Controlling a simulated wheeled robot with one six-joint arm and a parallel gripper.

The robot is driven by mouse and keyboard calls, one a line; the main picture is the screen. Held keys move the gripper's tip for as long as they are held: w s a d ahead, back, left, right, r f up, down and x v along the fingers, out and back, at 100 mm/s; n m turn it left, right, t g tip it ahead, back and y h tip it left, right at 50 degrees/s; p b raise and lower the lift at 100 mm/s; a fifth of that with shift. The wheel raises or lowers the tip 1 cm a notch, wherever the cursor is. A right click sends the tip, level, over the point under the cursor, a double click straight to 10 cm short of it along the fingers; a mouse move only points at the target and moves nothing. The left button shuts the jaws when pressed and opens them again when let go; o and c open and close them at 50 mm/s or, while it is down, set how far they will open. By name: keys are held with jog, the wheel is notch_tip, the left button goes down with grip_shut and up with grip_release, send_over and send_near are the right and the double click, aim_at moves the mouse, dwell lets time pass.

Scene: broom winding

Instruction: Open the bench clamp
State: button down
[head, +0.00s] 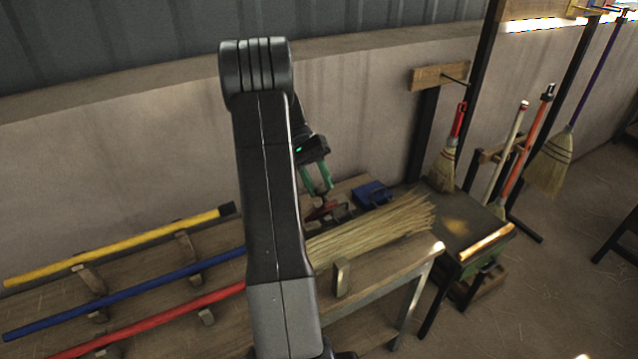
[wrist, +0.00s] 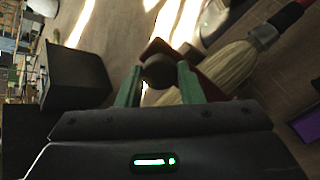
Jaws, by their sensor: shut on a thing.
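The bench clamp (head: 322,211) is a small red and dark device on the bench, beside the bundle of straw. It is partly hidden below my gripper. My gripper (head: 318,190) points down at it with green fingers. In the wrist view, my gripper (wrist: 158,82) is shut on a dark round knob (wrist: 158,71), which looks like the end of the clamp's handle. A red part (wrist: 190,84) shows behind the knob. I cannot tell the exact angle of the clamp's handle.
Straw (head: 370,229) lies on the wooden bench (head: 400,262). A blue object (head: 373,194) sits behind it. Yellow (head: 120,246), blue (head: 120,292) and red (head: 150,318) poles lie on rests at left. My arm covers the bench's middle.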

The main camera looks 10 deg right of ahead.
jog(key=c, duration=1)
grip_release()
